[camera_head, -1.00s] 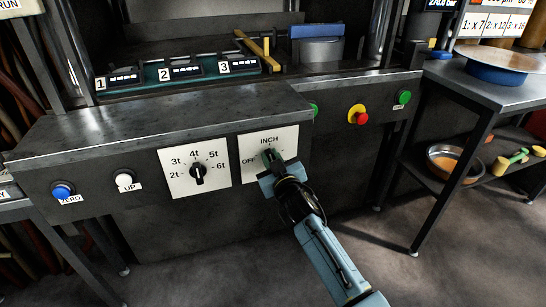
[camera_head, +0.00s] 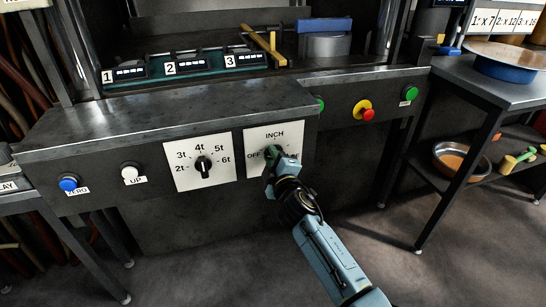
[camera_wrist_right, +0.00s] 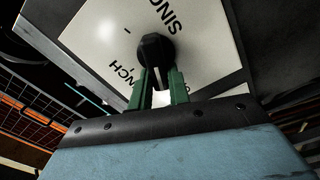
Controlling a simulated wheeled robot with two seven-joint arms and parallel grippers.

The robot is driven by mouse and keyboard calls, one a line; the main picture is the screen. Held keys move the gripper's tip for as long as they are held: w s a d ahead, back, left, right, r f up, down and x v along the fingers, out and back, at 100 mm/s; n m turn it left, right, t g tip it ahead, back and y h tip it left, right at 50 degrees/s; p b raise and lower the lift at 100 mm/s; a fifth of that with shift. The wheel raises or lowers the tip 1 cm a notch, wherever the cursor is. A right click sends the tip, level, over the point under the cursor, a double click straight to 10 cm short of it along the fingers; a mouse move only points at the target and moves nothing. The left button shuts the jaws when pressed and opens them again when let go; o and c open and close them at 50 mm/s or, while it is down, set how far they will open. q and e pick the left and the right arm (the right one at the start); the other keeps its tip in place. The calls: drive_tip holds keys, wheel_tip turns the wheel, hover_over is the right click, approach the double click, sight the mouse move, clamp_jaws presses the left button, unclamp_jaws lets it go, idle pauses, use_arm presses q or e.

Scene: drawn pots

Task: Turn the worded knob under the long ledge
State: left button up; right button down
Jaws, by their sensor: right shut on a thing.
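The worded knob is a black knob (camera_wrist_right: 156,48) on a white plate (camera_head: 256,137) marked INCH and OFF, with a third word partly hidden. The plate is on the front panel under the long grey ledge (camera_head: 170,118). My right gripper (camera_head: 271,157) reaches it from below right. In the right wrist view its green fingers (camera_wrist_right: 158,84) are shut on the knob. The gripper covers most of the knob in the head view, and I cannot read its pointer. My left gripper is not in view.
Left of the plate is a numbered dial (camera_head: 204,166) with marks from 2t to 6t. Further left are a white button (camera_head: 131,172) and a blue button (camera_head: 68,183). To the right are a red knob on yellow (camera_head: 366,111) and a green button (camera_head: 411,94).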

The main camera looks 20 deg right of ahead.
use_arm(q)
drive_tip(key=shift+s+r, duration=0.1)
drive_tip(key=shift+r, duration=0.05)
use_arm(e)
drive_tip(key=shift+f+n, duration=0.15)
drive_tip(key=shift+n, duration=0.55)
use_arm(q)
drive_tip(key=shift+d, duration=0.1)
use_arm(e)
drive_tip(key=c, duration=1.3)
unclamp_jaws()
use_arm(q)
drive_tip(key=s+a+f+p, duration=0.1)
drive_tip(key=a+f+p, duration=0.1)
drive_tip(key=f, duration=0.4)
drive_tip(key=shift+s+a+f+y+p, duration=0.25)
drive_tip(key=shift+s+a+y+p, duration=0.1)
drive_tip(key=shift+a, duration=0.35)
use_arm(e)
drive_tip(key=shift+s+d, duration=0.15)
drive_tip(key=shift+s, duration=3.2)
drive_tip(key=shift+s+d, duration=0.1)
drive_tip(key=shift+s, duration=3.25)
